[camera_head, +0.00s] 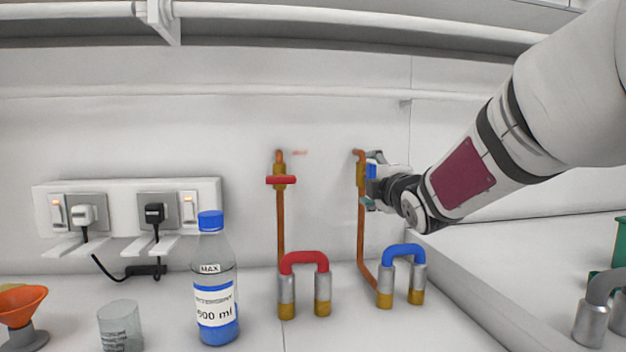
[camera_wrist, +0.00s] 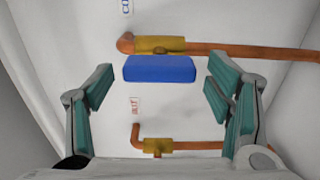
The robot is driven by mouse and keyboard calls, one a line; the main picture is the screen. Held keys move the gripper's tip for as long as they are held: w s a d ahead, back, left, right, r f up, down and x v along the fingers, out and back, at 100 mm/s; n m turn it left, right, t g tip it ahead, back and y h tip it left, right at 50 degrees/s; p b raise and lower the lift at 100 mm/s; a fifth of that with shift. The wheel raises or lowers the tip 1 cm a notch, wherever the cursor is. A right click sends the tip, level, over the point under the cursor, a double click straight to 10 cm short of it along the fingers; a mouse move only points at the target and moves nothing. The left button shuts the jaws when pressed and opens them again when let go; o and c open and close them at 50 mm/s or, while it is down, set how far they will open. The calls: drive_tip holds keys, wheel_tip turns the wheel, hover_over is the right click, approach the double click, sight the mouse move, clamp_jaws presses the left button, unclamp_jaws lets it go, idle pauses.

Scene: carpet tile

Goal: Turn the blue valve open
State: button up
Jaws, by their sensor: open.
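The blue valve handle (camera_wrist: 159,68) sits beside a brass valve body (camera_wrist: 158,46) on a copper pipe in the wrist view. My gripper (camera_wrist: 161,88) is open there, its teal-padded fingers apart on either side of the handle, with gaps between the pads and the handle. In the head view, my gripper (camera_head: 369,184) is at the upper right pipe, and part of the blue handle (camera_head: 371,170) shows beside it. The gripper covers some of the valve there. Whether the fingers touch anything is hidden in that view.
A red valve handle (camera_head: 282,180) is on the pipe to the left. Red (camera_head: 304,257) and blue (camera_head: 404,249) bent hoses stand below. A blue-capped bottle (camera_head: 213,290), a clear beaker (camera_head: 120,325) and an orange funnel (camera_head: 22,300) stand on the bench. Sockets (camera_head: 130,207) line the wall.

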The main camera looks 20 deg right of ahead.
drive_tip(key=s+a, duration=0.2)
drive_tip(key=s, duration=0.9)
drive_tip(key=shift+s+a, duration=0.2)
drive_tip(key=shift+s, duration=0.2)
